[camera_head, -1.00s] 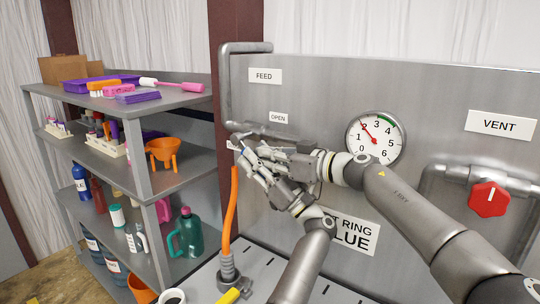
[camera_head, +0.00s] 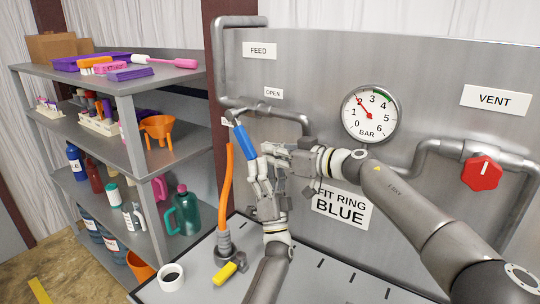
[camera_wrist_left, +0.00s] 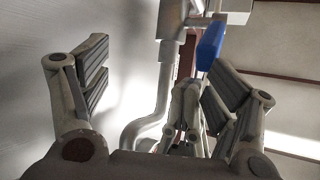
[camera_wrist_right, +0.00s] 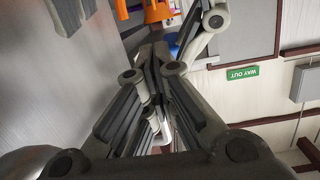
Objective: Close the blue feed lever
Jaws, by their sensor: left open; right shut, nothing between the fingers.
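The blue feed lever (camera_head: 245,142) hangs from the grey feed pipe (camera_head: 291,118), below the OPEN label (camera_head: 273,93). Its handle slants down and to the right. It also shows in the left wrist view (camera_wrist_left: 210,46), beyond one finger. My left gripper (camera_head: 259,180) is open just below the handle's lower end, with nothing clearly between its fingers. My right gripper (camera_head: 266,155) is shut and empty, right beside the handle's lower end. I cannot tell whether either gripper touches the handle. The two grippers are very close together.
A pressure gauge (camera_head: 370,114) and a red vent knob (camera_head: 482,173) are on the panel at right. An orange hose (camera_head: 226,190) rises left of the lever. A yellow object (camera_head: 229,271) and white ring (camera_head: 171,277) lie on the bench. Shelves (camera_head: 130,85) stand at left.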

